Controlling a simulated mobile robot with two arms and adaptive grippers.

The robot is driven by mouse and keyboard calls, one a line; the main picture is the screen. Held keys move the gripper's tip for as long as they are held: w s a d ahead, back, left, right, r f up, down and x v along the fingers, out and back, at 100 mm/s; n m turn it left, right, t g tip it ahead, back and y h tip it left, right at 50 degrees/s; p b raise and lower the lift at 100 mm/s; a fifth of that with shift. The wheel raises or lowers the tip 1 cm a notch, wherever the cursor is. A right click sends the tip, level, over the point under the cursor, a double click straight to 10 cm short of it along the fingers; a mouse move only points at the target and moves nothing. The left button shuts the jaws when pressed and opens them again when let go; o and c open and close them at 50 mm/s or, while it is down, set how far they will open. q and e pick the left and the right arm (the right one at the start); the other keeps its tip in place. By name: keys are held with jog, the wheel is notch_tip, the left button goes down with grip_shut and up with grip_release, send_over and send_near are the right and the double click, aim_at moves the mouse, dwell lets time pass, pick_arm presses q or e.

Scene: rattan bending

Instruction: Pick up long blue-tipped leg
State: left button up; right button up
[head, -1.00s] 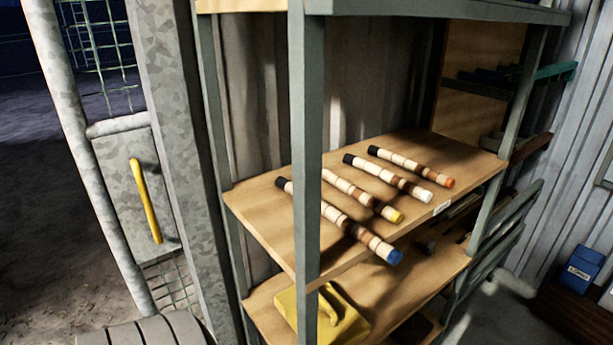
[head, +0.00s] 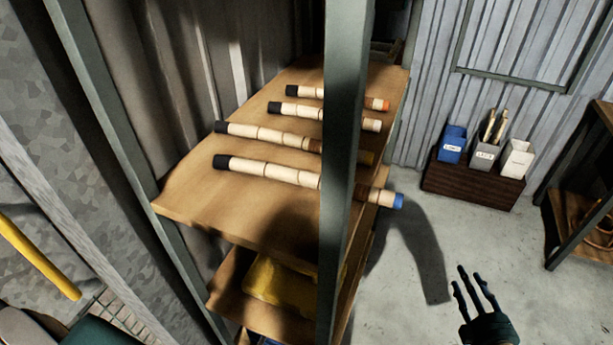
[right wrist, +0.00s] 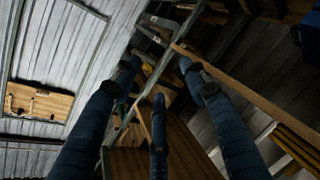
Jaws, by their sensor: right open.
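The long blue-tipped leg (head: 265,169) lies on the wooden shelf board (head: 225,205), nearest of several legs. Its black end points left. Its blue tip (head: 398,201) sticks out past the board's right edge. A grey upright post (head: 345,150) hides part of its middle. My right gripper (head: 468,278) is open and empty, right of and lower in the picture than the blue tip, clearly apart from it. In the right wrist view its spread fingers (right wrist: 158,95) hold nothing, and the leg cannot be made out there. My left gripper is not in view.
Behind it lie the yellow-tipped leg (head: 265,134), the white-tipped leg (head: 300,112) and the orange-tipped leg (head: 310,92). A yellow thing (head: 280,280) sits on the lower shelf. A brown box (head: 470,183) with small bins stands by the wall. Floor between is clear.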

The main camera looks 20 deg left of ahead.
jog(key=w+a+r+n+y, duration=0.25)
jog(key=r+n, duration=0.25)
jog(key=r, duration=0.5)
jog(key=w+a+r+n+y, duration=0.2)
jog(key=a+r+n+y, duration=0.15)
jog(key=r, duration=0.65)
jog(key=s+a+r+n+g+y, duration=0.3)
jog(key=r+n, duration=0.4)
jog(key=r, duration=0.1)
jog(key=s+a+r+n+g+y, duration=0.2)
jog(key=r+n+g+y, duration=0.2)
jog(key=r+n, duration=0.35)
jog(key=s+a+r+n+g+h, duration=0.1)
jog(key=s+r+n+g+h, duration=0.2)
jog(key=s+n, duration=0.4)
jog(key=s+a+r+n+g+h, duration=0.1)
jog(key=s+r+n+g+h, duration=0.1)
jog(key=s+r+n+g, duration=0.35)
pick_arm(q)
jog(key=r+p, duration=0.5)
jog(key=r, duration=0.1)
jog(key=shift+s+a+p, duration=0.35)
jog(key=shift+p, duration=0.05)
pick_arm(e)
jog(key=s+a+f+n, duration=0.1)
jog(key=a+f+n, duration=0.1)
jog(key=a+f, duration=0.4)
jog(key=a, duration=0.3)
jog(key=shift+s+a+f, duration=0.15)
jog(key=shift+a, duration=0.25)
